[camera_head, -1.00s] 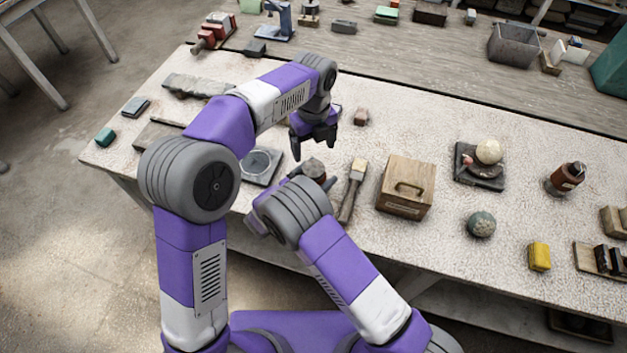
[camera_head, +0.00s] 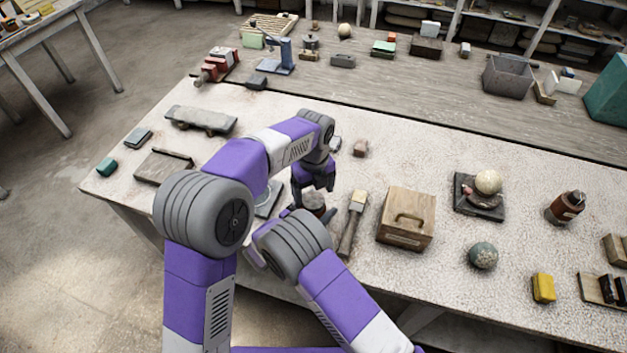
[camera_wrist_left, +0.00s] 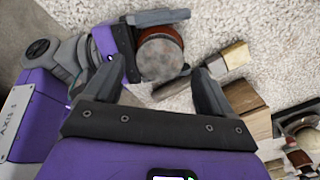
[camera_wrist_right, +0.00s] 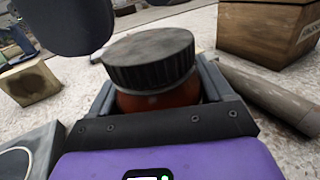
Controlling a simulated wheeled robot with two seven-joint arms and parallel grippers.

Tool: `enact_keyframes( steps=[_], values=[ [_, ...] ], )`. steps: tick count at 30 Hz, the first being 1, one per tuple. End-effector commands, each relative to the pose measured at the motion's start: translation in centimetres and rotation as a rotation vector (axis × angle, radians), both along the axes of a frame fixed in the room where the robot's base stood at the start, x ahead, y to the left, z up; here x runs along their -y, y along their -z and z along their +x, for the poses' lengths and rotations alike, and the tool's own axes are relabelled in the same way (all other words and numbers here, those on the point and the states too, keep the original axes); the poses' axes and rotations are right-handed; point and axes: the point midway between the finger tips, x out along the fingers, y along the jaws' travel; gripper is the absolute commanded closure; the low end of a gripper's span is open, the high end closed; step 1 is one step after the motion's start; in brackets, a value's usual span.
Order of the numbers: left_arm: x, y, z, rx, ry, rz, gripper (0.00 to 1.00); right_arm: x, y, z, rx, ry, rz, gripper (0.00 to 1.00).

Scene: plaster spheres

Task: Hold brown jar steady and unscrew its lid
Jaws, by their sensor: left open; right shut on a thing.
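The brown jar (camera_wrist_right: 158,98) stands upright on the table, with a dark ridged lid (camera_wrist_right: 148,58) seated on top. My right gripper (camera_wrist_right: 158,90) is shut around the jar's body, below the lid. In the left wrist view the lid's round grey top (camera_wrist_left: 161,60) shows between the right gripper's fingers. My left gripper (camera_wrist_left: 157,85) is open and points down above the jar, its fingers apart on either side of the lid's near edge. In the head view the left gripper (camera_head: 313,188) is just over the lid, and my right arm hides most of the jar.
A small block (camera_head: 360,148) lies behind. A plate with a round disc (camera_head: 268,198) is partly hidden at the left.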

Motion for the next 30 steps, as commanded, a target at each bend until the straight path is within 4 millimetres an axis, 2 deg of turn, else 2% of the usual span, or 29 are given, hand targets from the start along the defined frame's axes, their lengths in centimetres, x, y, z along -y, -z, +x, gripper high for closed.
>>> enact_keyframes(
  steps=[6, 17, 28, 30],
  values=[
    [0.0, 2.5, 0.0, -0.001, 0.000, 0.000, 0.16, 0.0, 0.1, 0.0, -0.002, -0.001, 0.001, 1.00],
    [0.0, 2.9, 0.0, 0.000, 0.001, -0.001, 0.16, 0.0, 0.1, 0.0, -0.002, -0.001, 0.001, 1.00],
    [0.0, 2.9, 0.0, 0.000, 0.001, -0.001, 0.72, 0.0, 0.1, 0.0, -0.002, -0.001, 0.001, 1.00],
    [0.0, 2.9, 0.0, 0.001, -0.003, -0.002, 0.73, 0.0, 0.1, 0.0, -0.002, -0.001, 0.001, 1.00]
  ],
)
